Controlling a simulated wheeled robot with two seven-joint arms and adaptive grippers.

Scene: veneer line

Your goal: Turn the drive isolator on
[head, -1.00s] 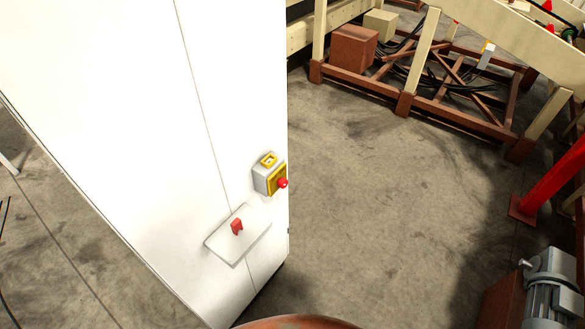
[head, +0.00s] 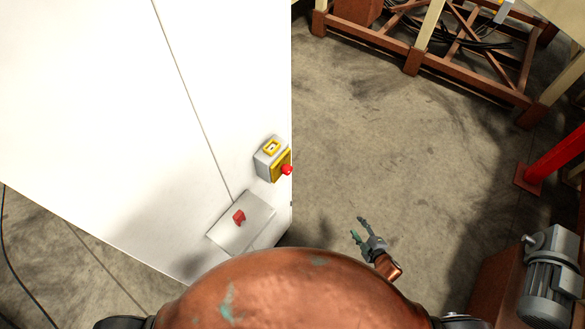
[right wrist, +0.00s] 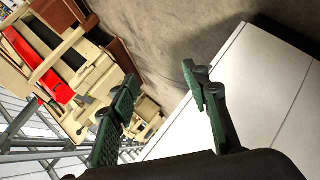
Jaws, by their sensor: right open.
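The drive isolator is most likely the red handle (head: 239,217) on a pale grey plate (head: 225,232) low on the white cabinet (head: 120,130) in the head view; no label is readable. A grey and yellow box with a red button (head: 273,160) sits just above it at the cabinet's edge. My right gripper (head: 361,228) is open and empty over the floor, right of the plate and apart from it. Its two green fingers (right wrist: 160,85) stand spread in the right wrist view, with the white cabinet face at the right. My left gripper is not in view.
A brown and cream machine frame (head: 440,65) with cables stands at the back. A red post (head: 552,160) and a grey motor (head: 553,270) are at the right. The concrete floor (head: 385,150) between them and the cabinet is clear.

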